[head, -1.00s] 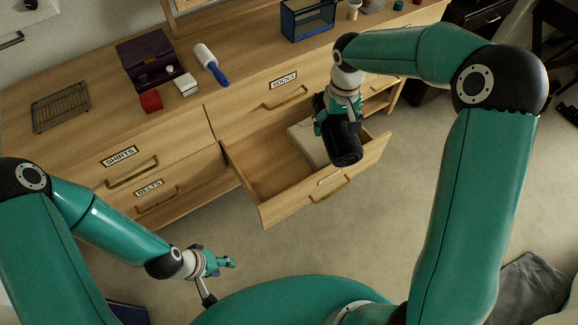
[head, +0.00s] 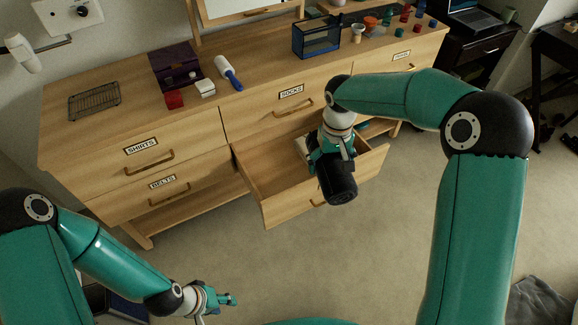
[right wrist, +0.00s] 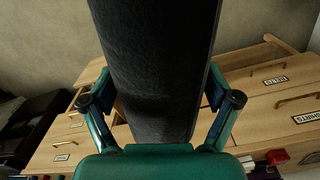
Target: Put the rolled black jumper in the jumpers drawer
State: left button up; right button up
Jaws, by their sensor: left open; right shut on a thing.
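The rolled black jumper (head: 338,187) is a thick dark roll. My right gripper (head: 330,160) is shut on it and holds it over the front part of an open drawer (head: 250,182). In the right wrist view the jumper (right wrist: 158,60) fills the middle, between the two fingers of the right gripper (right wrist: 160,98). The jumper covers part of the drawer front, and its label cannot be read now. A pale item (head: 301,146) in the back of the drawer is mostly hidden by the gripper. My left gripper (head: 230,299) is open and empty, low over the floor.
The wooden dresser (head: 130,125) has shut drawers labelled socks, shirts and belts. On its top are a wire rack (head: 94,101), a purple box (head: 172,66), a lint roller (head: 229,72) and a blue-framed case (head: 316,38).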

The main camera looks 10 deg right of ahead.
aim_at(284, 182)
jog(key=u, duration=0.3)
jog(key=i, duration=1)
jog(key=u, duration=0.1)
